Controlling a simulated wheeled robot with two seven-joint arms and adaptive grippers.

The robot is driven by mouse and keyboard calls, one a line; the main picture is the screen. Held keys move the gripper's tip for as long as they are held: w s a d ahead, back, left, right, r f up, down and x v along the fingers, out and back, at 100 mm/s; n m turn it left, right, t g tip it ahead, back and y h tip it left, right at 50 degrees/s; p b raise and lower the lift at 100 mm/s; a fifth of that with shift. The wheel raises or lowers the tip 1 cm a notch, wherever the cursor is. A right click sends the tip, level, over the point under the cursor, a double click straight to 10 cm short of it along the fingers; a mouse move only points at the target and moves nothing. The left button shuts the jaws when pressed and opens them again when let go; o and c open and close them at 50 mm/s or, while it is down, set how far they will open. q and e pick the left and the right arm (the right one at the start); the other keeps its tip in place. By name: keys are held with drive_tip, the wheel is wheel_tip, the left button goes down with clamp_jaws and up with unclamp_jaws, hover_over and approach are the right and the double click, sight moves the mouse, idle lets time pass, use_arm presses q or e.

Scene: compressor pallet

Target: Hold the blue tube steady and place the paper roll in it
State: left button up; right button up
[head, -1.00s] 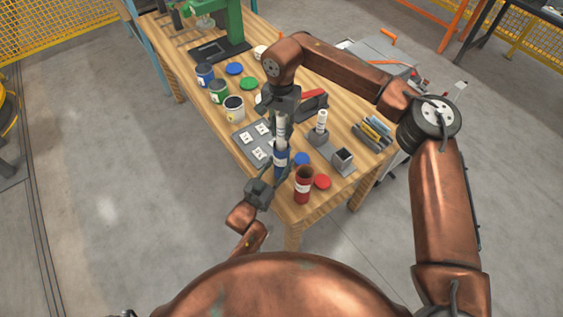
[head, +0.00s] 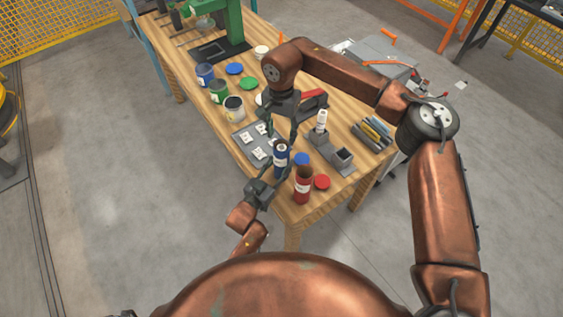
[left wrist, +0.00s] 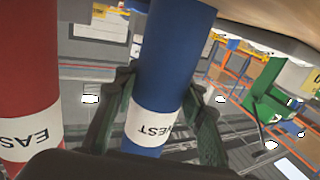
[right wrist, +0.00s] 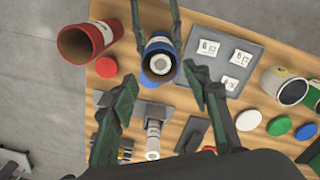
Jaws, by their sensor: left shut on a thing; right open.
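The blue tube (head: 281,160) stands upright near the table's front end, with a white label. My left gripper (head: 268,180) is shut around it; in the left wrist view its fingers (left wrist: 165,90) flank the tube. A paper roll (right wrist: 159,63) sits inside the tube, its round end showing at the mouth in the right wrist view. My right gripper (head: 284,128) is open just above the tube, its fingers (right wrist: 160,74) apart and empty. How deep the roll sits is hard to tell.
A red tube (head: 303,187) stands close beside the blue one. A second white roll (head: 321,121) stands in a grey holder to the right. Blue (head: 302,159) and red (head: 322,182) lids lie nearby. A grey board (head: 246,137) with white labels lies left.

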wheel_tip(320, 180, up, 12)
idle(0.6)
use_arm(q)
drive_tip(key=o, duration=1.2)
drive_tip(key=shift+o, duration=0.2)
